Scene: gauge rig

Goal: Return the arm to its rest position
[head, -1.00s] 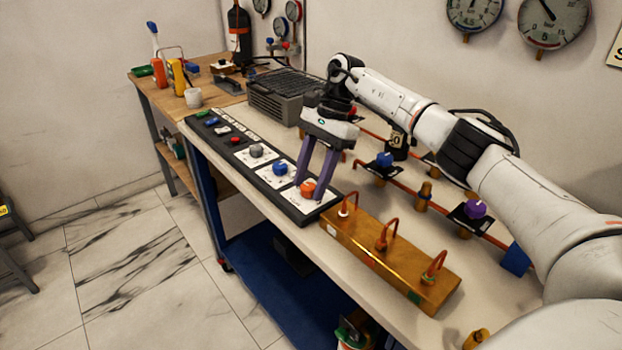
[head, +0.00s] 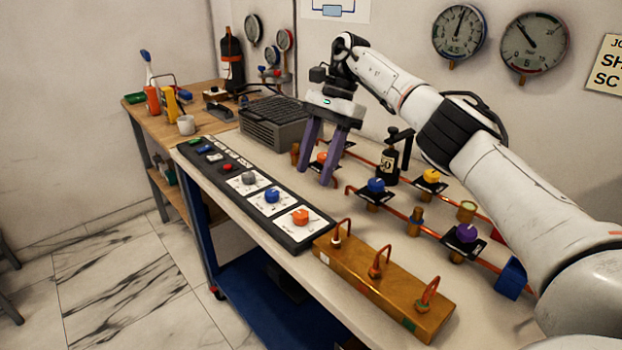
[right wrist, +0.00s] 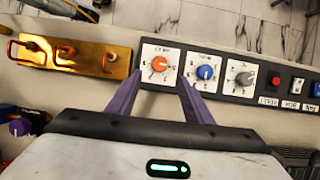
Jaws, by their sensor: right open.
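My right gripper (head: 320,178) is open and empty, its two purple fingers pointing down above the bench, behind the control panel (head: 290,242). In the right wrist view the gripper (right wrist: 155,92) has its fingers spread, with nothing between them. The panel carries an orange knob (head: 300,216), a blue knob (head: 271,195) and a grey knob (head: 249,178). The orange knob (right wrist: 159,63) also shows in the right wrist view, apart from the fingers. My left gripper is not in view.
A brass block (head: 385,290) with copper loops stands at the front of the bench. Behind are copper pipes with a blue valve (head: 376,186), a yellow valve (head: 431,175) and a purple valve (head: 466,233).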

